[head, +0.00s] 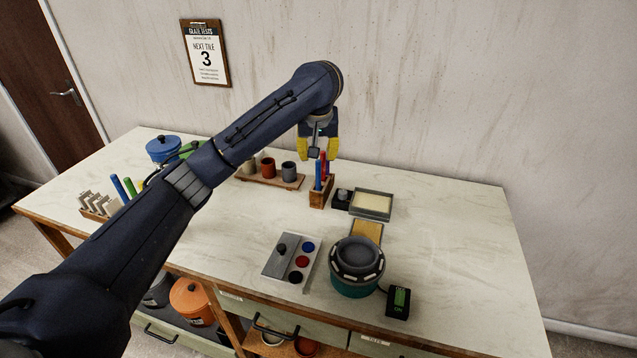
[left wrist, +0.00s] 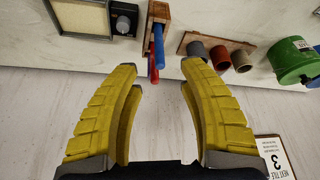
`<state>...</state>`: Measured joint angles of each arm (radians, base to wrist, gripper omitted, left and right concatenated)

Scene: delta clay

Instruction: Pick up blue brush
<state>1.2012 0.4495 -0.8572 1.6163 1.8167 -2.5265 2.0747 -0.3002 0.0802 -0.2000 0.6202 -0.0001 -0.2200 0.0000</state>
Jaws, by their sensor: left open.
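The blue brush (head: 318,174) stands upright in a small wooden holder (head: 320,197) toward the back of the table, beside a red brush (head: 323,163). In the left wrist view the blue brush (left wrist: 158,44) sticks out of the holder (left wrist: 157,12), with the red brush (left wrist: 154,72) next to it. My left gripper (head: 318,156) has yellow fingers spread apart, just above and behind the brushes. In the left wrist view the brush tops lie in line with the gap between the fingers (left wrist: 158,66); nothing is gripped. My right gripper is out of view.
A tray of cups (head: 270,179) stands left of the holder. A dark knob box (head: 342,200) and framed tray (head: 372,204) stand right. The table's right end (head: 460,240) is clear.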

